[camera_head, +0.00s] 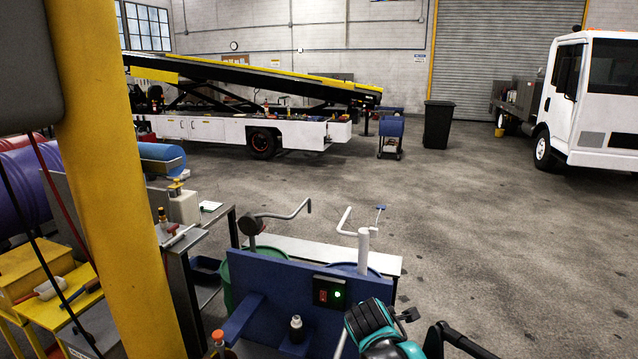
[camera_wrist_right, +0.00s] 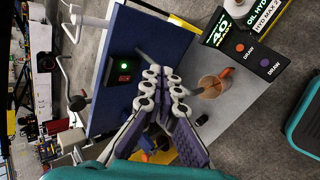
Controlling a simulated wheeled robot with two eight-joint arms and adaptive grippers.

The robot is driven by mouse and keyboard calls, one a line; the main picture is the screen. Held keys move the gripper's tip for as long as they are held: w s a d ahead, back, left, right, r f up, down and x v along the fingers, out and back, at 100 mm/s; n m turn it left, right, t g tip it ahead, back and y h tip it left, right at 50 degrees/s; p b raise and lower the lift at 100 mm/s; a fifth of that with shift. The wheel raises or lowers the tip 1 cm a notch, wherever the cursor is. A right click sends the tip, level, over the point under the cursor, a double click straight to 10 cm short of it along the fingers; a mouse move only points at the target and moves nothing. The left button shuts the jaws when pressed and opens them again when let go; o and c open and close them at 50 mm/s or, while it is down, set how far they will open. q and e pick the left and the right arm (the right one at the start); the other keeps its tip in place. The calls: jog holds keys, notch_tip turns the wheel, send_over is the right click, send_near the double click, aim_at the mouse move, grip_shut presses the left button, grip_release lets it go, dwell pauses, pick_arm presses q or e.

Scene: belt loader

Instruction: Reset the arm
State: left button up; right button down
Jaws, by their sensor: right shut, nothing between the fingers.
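My right gripper (camera_wrist_right: 163,78) is in the wrist view, its two segmented fingers together with nothing seen between them. It is in front of a blue panel (camera_wrist_right: 120,35) that carries a small black box with a lit green lamp (camera_wrist_right: 124,66). In the head view a teal and black part of my right arm (camera_head: 372,325) comes in at the bottom, right of the same blue panel (camera_head: 275,290) and its switch box (camera_head: 328,292). The right fingers cannot be made out there. My left gripper is in neither view.
A yellow post (camera_head: 100,150) blocks the left side. Bent crank handles (camera_head: 290,212) stand behind the panel. A bench with bottles (camera_head: 184,204) is left of it. A belt loader (camera_head: 230,130) and white truck (camera_head: 600,95) stand farther back. The floor at right is clear.

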jog(key=s+d+f+m+y, duration=0.1)
jog(key=s+d+f+m, duration=0.1)
jog(key=s+m, duration=0.6)
jog(key=s+d+f+m+g+y, duration=0.1)
jog(key=s+f+m, duration=0.3)
jog(key=s, duration=1.2)
jog(key=d+m, duration=0.1)
jog(key=m, duration=0.3)
jog(key=shift+d+f+m+y, duration=0.25)
jog(key=shift+d+m+y, duration=0.05)
jog(key=shift+d+m, duration=0.1)
